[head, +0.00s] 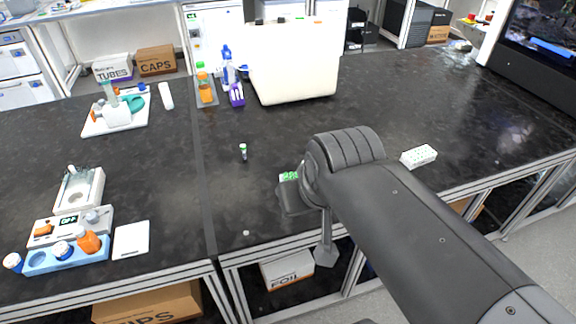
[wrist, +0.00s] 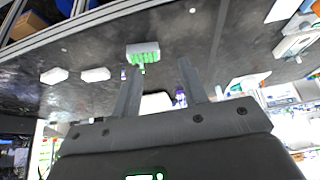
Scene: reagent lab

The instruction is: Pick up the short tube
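A small tube (head: 243,152), pale with a dark and green part, stands on the black bench left of my arm in the head view; I take it for the short tube. I cannot make it out surely in the wrist view. My gripper (wrist: 160,65) shows two fingers set apart with nothing between them. In the head view its fingers are hard to see at the end of my dark arm. In the head view this rack (head: 288,177) is partly hidden by my gripper.
A small white piece (head: 246,233) lies near the front edge. A large cream container (head: 292,75), an orange bottle (head: 206,92) and a purple holder (head: 237,95) stand behind. The bench around the small tube is clear.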

